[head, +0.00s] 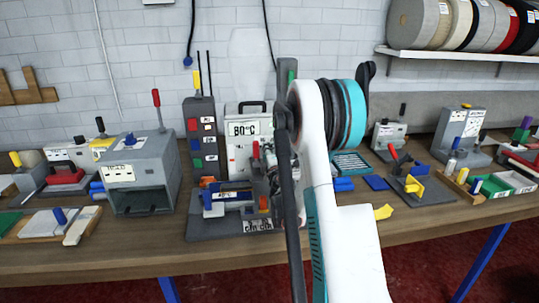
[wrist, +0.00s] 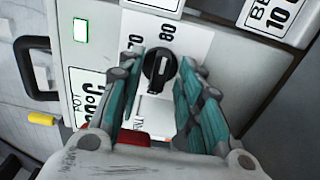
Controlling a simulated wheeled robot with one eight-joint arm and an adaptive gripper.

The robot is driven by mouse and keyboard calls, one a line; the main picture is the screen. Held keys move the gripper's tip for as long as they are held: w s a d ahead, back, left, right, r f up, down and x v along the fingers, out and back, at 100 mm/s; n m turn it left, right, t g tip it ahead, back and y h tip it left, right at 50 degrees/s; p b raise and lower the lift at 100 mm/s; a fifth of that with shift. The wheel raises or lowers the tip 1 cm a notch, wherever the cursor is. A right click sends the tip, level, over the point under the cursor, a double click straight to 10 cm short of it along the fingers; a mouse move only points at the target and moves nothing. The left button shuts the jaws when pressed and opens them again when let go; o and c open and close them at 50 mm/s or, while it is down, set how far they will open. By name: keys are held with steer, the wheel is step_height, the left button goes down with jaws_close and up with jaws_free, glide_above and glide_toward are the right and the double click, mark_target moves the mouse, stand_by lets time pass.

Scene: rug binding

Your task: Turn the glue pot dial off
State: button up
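The glue pot dial (wrist: 159,68) is a black knob on a white scale plate in the wrist view, with a printed 80 above it and 70 at its left. Its exact pointer setting is hard to read. My gripper (wrist: 161,61) is open, with one teal-padded finger on each side of the dial; I cannot tell whether either touches it. The glue pot unit (head: 238,157) is a pale box with an 80°C label and a black top handle in the head view. My arm hides the dial there.
A grey box machine (head: 146,173) stands left of the pot, beside a dark column (head: 198,125) with coloured buttons. A low fixture (head: 225,211) with coloured parts sits in front of the pot. Small tools and trays fill the bench (head: 420,217) at right. A shelf of rolls hangs above.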

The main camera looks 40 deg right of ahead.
jaws_close()
